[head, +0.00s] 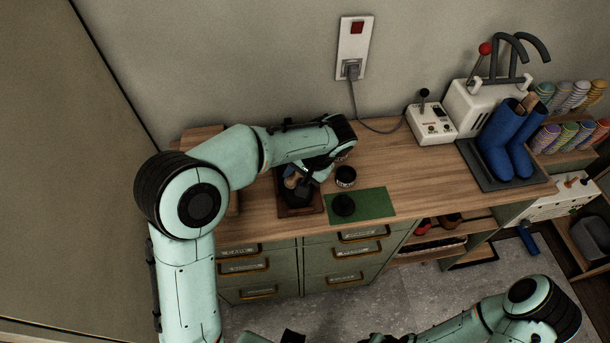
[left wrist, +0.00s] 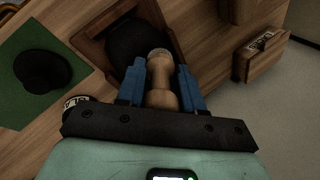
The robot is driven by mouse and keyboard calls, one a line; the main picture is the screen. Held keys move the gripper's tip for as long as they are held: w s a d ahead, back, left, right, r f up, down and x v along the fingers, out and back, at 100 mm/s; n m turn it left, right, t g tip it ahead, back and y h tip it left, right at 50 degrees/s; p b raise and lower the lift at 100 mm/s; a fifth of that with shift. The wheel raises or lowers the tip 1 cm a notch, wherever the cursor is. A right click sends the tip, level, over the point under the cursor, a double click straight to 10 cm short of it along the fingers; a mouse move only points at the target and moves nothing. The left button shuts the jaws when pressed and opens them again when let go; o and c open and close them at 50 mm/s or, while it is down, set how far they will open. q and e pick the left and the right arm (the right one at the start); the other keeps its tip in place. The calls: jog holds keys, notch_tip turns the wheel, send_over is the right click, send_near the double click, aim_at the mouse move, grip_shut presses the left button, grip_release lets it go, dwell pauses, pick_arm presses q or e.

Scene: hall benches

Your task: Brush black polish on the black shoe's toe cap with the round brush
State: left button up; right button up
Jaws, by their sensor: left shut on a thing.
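My left gripper (head: 312,176) is shut on the wooden handle of the round brush (left wrist: 161,82), which stands between the two blue fingers in the left wrist view. The brush's far end is over or against the black shoe (head: 296,193); I cannot tell if it touches. The shoe (left wrist: 133,42) sits on a brown wooden stand (head: 300,211), partly hidden by my gripper. A dark round tin (head: 345,175) with a pale label stands right of the shoe. A dark round object (head: 343,206) lies on a green mat (head: 376,203). My right gripper (head: 292,337) shows only in part at the bottom edge.
The wooden bench top (head: 410,180) is clear right of the mat. Further right are a white control box (head: 431,124), a white machine (head: 482,108) and blue boots (head: 505,140) on a dark tray. Drawers (head: 345,262) lie below the bench's front edge. A cable runs to the wall socket.

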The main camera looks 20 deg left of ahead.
pick_arm(q)
jog(key=shift+s+a, duration=0.5)
jog(key=shift+a, duration=0.05)
pick_arm(e)
jog(key=shift+s+f, duration=0.25)
pick_arm(q)
jog(key=shift+w+r, duration=0.1)
jog(key=shift+r, duration=0.05)
pick_arm(e)
jog(key=shift+w, duration=0.1)
pick_arm(q)
jog(key=shift+s+d+r+p, duration=0.2)
jog(key=shift+r+p, duration=0.15)
jog(key=shift+r, duration=0.6)
jog(key=shift+s+d+r+p, duration=0.15)
jog(key=shift+r+p, duration=0.25)
jog(key=shift+r, duration=0.5)
jog(key=shift+s+d+r+p, duration=0.1)
jog(key=shift+s+r+p, duration=0.2)
jog(key=shift+r, duration=0.65)
pick_arm(e)
jog(key=shift+w+r, duration=0.6)
jog(key=shift+r, duration=0.2)
jog(key=shift+w+r, duration=0.55)
jog(key=shift+r, duration=0.2)
